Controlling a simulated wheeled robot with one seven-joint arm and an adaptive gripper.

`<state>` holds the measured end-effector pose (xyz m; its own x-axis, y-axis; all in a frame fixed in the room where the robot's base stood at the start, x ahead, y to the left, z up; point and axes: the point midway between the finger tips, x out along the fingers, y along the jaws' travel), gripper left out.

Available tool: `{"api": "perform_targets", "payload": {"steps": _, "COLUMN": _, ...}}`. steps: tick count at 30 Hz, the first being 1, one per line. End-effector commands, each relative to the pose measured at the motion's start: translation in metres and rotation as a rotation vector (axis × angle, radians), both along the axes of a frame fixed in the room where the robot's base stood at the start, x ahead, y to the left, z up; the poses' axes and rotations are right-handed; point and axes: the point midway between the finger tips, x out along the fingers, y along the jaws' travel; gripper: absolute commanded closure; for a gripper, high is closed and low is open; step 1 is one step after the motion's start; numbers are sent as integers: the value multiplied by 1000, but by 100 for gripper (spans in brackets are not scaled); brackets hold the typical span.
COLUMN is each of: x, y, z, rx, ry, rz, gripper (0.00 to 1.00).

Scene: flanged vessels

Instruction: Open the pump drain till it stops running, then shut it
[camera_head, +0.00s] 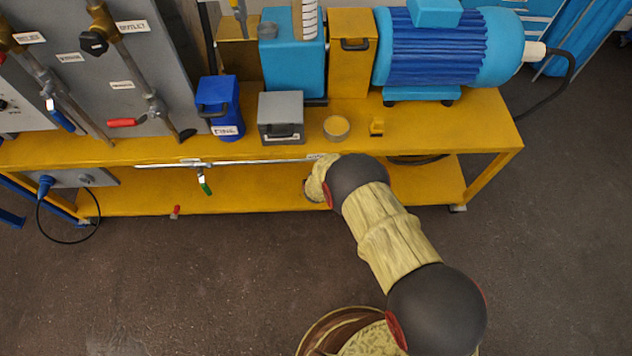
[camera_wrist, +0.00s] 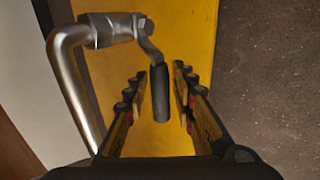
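In the wrist view, a silver pipe (camera_wrist: 72,85) bends into a valve body (camera_wrist: 110,30) with a lever ending in a dark grip (camera_wrist: 160,92). My gripper (camera_wrist: 160,70) is open, one finger on each side of the grip, with small gaps showing. In the head view my arm hides my gripper and whatever is at the right end of the thin pipe (camera_head: 250,162) along the bench's front edge. A valve with a green handle (camera_head: 205,187) hangs from this pipe further left. I cannot read which valve is the pump drain, and no running liquid shows.
The yellow bench (camera_head: 380,118) carries a blue pump motor (camera_head: 440,48), a grey box (camera_head: 281,117), a blue box (camera_head: 219,107) and a small round cup (camera_head: 336,128). A grey panel with valves (camera_head: 122,122) stands left.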

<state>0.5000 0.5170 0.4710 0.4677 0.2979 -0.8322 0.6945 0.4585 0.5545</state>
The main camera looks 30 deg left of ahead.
Motion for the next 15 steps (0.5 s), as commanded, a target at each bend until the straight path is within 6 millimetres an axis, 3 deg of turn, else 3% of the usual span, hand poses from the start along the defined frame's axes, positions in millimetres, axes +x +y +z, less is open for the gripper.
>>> {"api": "perform_targets", "payload": {"steps": 3, "x": 0, "y": 0, "z": 0, "rx": 0, "ry": 0, "rz": 0, "gripper": 65}}
{"api": "perform_targets", "payload": {"steps": 15, "x": -1, "y": -1, "z": 4, "rx": 0, "ry": -1, "rz": 1, "gripper": 65}}
